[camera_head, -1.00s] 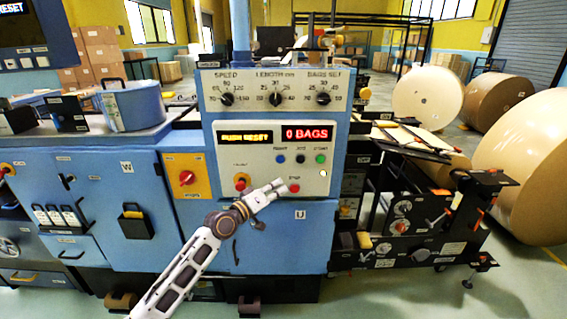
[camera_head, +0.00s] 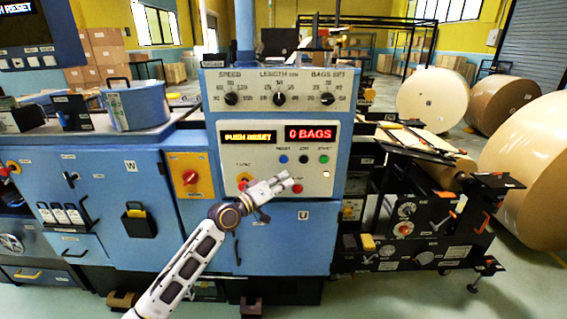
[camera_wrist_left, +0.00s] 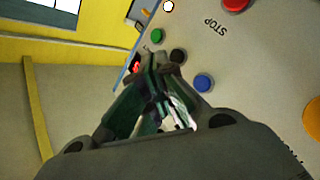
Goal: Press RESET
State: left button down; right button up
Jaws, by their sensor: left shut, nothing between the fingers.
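The blue RESET button (camera_head: 283,159) sits at the left of a row on the white panel, left of a black button (camera_head: 304,159) and a green START button (camera_head: 324,159). My left gripper (camera_head: 286,179) is shut and empty, below the RESET button and beside the red STOP button (camera_head: 297,188). In the left wrist view, the shut fingertips (camera_wrist_left: 163,62) appear near the black button (camera_wrist_left: 178,56), with the blue button (camera_wrist_left: 203,82) to their right. I cannot tell whether they touch the panel. The display (camera_head: 248,137) reads PUSH RESET. My right gripper is not in view.
A red emergency knob (camera_head: 243,180) on yellow is left of my gripper. Three dials line the upper panel (camera_head: 280,79). A red display (camera_head: 309,134) reads 0 BAGS. Paper rolls (camera_head: 431,100) stand at the right, beyond the black roll stand (camera_head: 425,225).

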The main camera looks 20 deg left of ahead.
aim_at(284, 159)
pick_arm(q)
jog(key=w+b, duration=0.1)
jog(key=w, duration=0.1)
jog(key=w+a+b, duration=0.1)
jog(key=w+b, duration=0.1)
jog(key=w, duration=0.1)
jog(key=w+a+b, duration=0.1)
jog(key=w+b, duration=0.1)
jog(key=shift+w, duration=0.2)
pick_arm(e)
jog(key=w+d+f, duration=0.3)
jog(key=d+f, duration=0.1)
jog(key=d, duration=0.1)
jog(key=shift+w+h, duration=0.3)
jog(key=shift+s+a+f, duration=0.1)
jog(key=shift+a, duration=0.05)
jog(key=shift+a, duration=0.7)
